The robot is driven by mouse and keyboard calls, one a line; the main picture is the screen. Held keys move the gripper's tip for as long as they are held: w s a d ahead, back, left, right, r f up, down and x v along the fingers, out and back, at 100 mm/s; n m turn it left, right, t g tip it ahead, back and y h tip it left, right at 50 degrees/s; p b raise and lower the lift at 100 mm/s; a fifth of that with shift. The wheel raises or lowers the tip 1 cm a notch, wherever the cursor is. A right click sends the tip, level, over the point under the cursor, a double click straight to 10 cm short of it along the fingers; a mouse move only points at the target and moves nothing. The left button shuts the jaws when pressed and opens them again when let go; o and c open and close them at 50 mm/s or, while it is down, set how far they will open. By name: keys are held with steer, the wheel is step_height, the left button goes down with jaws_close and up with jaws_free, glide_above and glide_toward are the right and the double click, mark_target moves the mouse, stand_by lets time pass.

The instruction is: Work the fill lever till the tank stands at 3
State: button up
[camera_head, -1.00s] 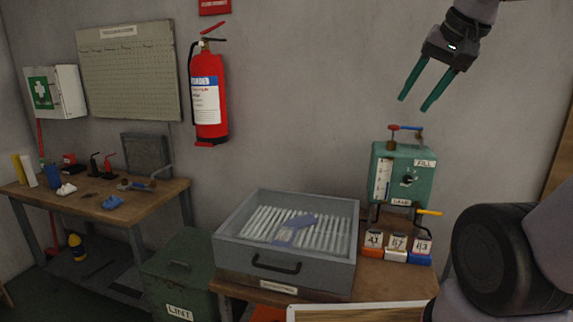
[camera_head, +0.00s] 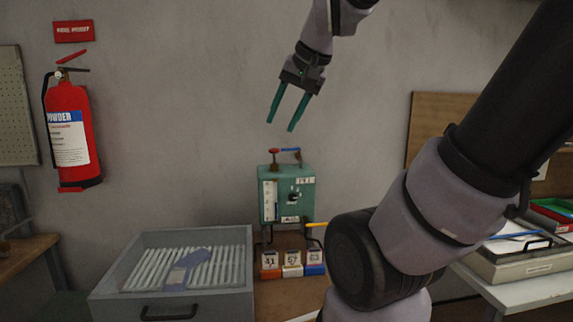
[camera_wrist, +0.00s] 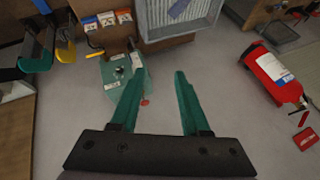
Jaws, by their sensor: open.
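The level is too small to read. I cannot tell which is the fill lever. My gripper (camera_head: 282,129) is open and empty, above the unit and apart from it. In the wrist view the unit (camera_wrist: 115,78) shows upside down beyond my gripper (camera_wrist: 155,72), with its top partly behind a finger.
Several numbered cards on coloured blocks (camera_head: 292,264) stand below the unit. A grey drawer tray (camera_head: 115,276) with white rods and a blue-grey sock is at left. A fire extinguisher (camera_head: 70,135) hangs on the wall. A white table (camera_head: 517,291) with trays is at right.

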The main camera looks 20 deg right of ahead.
steer(key=w+d+r+m, duration=0.2)
steer(key=w+r, duration=0.1)
steer(key=w, duration=0.2)
steer(key=w+d+r+m, duration=0.2)
steer(key=w, duration=0.4)
steer(key=m+g+h, duration=0.3)
steer(key=m+g, duration=0.1)
steer(key=m, duration=0.8)
glide_above(288, 149)
steer(key=s, duration=0.2)
steer(key=s+a+f+x, duration=0.1)
steer(key=s+x, duration=0.1)
steer(key=x, duration=1.7)
steer(key=shift+s+a+f, duration=0.15)
steer(key=shift+a+f, duration=0.05)
steer(key=shift+f, duration=0.25)
jaws_close()
